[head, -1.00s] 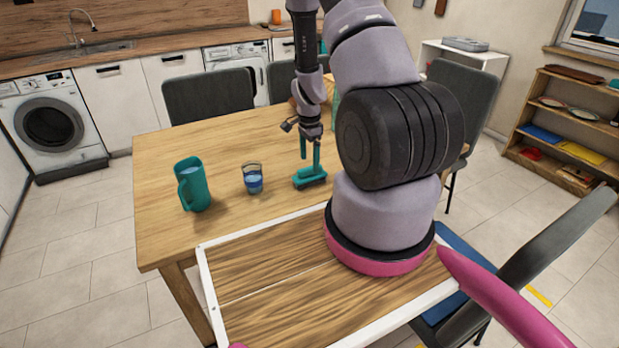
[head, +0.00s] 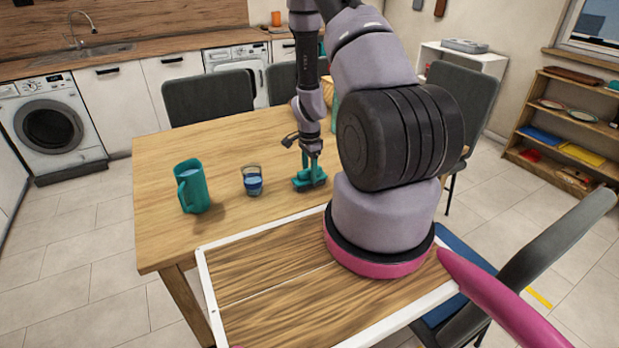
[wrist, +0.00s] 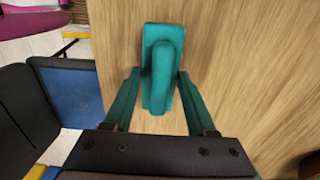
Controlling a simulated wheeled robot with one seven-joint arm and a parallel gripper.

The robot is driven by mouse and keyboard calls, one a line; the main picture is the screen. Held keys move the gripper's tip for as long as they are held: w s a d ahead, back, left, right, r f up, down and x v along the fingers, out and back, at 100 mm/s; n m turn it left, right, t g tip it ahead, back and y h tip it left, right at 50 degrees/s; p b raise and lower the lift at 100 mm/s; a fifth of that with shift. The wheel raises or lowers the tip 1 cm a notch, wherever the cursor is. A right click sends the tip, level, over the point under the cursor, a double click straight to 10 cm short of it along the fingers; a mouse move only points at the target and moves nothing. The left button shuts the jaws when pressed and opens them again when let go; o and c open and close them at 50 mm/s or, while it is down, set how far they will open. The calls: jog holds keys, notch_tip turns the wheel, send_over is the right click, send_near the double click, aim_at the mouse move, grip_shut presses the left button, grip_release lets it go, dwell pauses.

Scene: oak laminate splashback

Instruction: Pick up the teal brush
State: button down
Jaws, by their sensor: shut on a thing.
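The teal brush (head: 309,184) is on the wooden table, right of the glass, with its base down. In the wrist view the brush (wrist: 162,72) lies between my gripper's two teal fingers, one on each side of its handle. My gripper (head: 310,168) points down over the brush and is shut on it; it also shows in the wrist view (wrist: 158,100). The fingers are much the same teal as the brush, so their contact is hard to make out in the head view.
A teal jug (head: 193,187) and a glass with blue liquid (head: 252,181) stand left of the brush on the table (head: 160,235). Dark chairs (head: 207,95) surround the table. A blue-seated chair (wrist: 68,92) shows at left in the wrist view.

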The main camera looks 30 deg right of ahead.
notch_tip(320, 180, up, 10)
dwell(0.5)
